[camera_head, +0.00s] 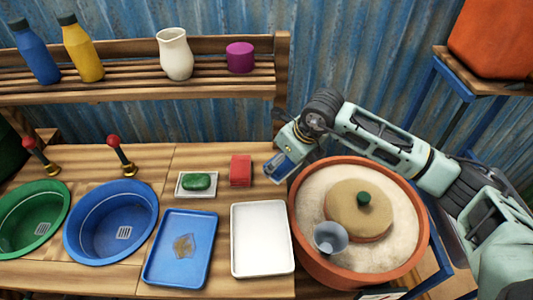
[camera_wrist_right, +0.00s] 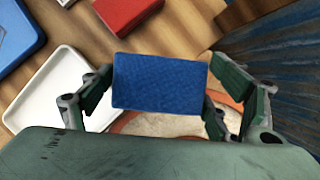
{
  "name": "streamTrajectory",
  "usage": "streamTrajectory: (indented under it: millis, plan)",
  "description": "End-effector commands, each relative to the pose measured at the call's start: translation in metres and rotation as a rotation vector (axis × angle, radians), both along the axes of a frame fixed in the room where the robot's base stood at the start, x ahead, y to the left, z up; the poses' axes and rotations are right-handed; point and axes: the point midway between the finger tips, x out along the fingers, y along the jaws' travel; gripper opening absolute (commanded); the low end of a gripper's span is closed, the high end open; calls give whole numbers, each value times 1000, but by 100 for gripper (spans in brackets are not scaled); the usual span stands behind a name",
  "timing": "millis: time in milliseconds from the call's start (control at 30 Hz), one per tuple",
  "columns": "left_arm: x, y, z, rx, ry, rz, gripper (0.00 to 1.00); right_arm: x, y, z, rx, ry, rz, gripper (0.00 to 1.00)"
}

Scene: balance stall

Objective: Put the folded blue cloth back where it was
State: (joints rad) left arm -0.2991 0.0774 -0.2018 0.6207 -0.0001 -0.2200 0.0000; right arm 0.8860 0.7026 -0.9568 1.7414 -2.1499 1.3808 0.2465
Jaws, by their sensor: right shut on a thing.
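The folded blue cloth (camera_wrist_right: 160,82) is a flat blue rectangle between the fingers of my right gripper (camera_head: 284,158), which is shut on it. In the head view the cloth (camera_head: 281,168) is mostly covered by the gripper. It is held near the back left rim of the terracotta tub, to the right of the red block. In the wrist view the tub's rim and pale filling show behind the cloth; I cannot tell how high it hangs. My left gripper is out of view.
A red block (camera_head: 240,171), a green soap (camera_head: 200,181) on a dish, a stained blue tray (camera_head: 156,268) and an empty white tray (camera_head: 262,240) are on the counter. The terracotta tub (camera_head: 301,258) holds a round lid (camera_head: 345,220) and a grey funnel (camera_head: 331,238). Blue (camera_head: 148,215) and green basins stand left.

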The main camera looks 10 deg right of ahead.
Motion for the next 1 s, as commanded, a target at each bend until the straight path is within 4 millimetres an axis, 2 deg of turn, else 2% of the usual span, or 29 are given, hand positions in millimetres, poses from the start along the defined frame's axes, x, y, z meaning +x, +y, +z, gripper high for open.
streamTrajectory:
  millis: [100,300,467,733,1000]
  plan:
    - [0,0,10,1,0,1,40,25,18,4,2,0,1,57]
    - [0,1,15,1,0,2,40,48,33,1,0,0,1,57]
    - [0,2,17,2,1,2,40,51,35,-3,-1,2,1,57]
    - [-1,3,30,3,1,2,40,51,34,-34,0,2,0,57]
    - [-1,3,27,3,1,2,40,51,34,-37,0,0,1,57]
